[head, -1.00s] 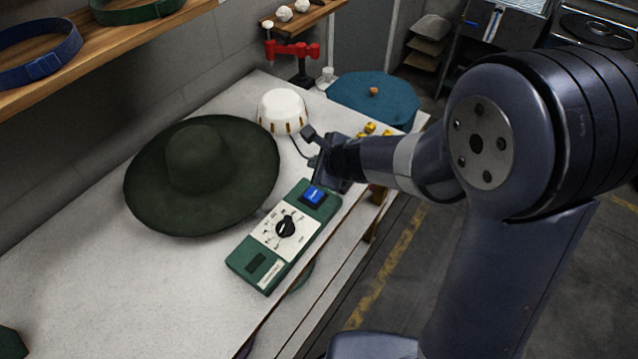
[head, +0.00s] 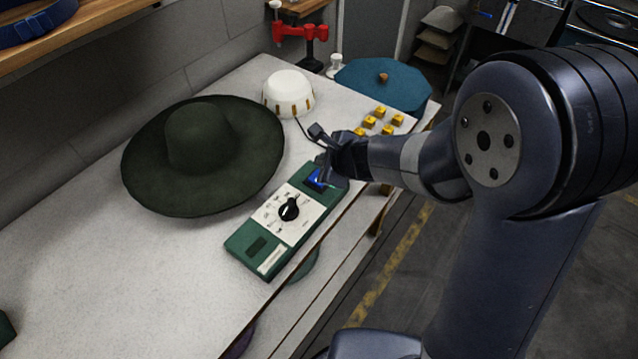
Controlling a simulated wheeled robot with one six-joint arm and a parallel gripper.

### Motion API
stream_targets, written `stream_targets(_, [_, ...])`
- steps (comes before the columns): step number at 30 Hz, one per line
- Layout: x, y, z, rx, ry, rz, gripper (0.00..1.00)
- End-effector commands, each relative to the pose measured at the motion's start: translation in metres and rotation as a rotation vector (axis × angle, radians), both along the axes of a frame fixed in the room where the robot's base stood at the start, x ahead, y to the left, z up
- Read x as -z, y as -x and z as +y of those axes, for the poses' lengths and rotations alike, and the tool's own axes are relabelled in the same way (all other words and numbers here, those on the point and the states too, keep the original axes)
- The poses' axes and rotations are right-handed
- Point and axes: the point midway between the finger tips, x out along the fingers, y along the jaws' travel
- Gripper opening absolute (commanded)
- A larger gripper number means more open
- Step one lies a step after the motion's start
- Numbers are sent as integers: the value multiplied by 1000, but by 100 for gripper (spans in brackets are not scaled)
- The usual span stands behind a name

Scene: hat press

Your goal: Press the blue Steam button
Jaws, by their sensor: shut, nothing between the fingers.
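The blue Steam button (head: 316,180) sits at the far end of a green control box (head: 248,237) on the white table. The box has a pale panel with a black dial (head: 289,209). My gripper (head: 325,176) is shut and empty. Its tip is at the button and covers the button's right part in the head view. I cannot tell whether it touches the button or is just above it, nor whether the button is pressed down.
A wide dark green hat (head: 200,155) lies left of the box. A white ribbed dome (head: 288,93), several yellow blocks (head: 370,122) and a blue round hat (head: 383,84) are farther back. The table's front left (head: 110,270) is clear.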

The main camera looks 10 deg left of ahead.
Motion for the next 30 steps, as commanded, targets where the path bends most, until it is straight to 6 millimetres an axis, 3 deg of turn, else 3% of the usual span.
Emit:
stream_targets(1, [13, 0, 0, 0, 0, 0, 0])
stream_targets(7, [27, 0, 0, 1, 0, 1, 0])
stream_targets(30, [27, 0, 0, 1, 0, 1, 0])
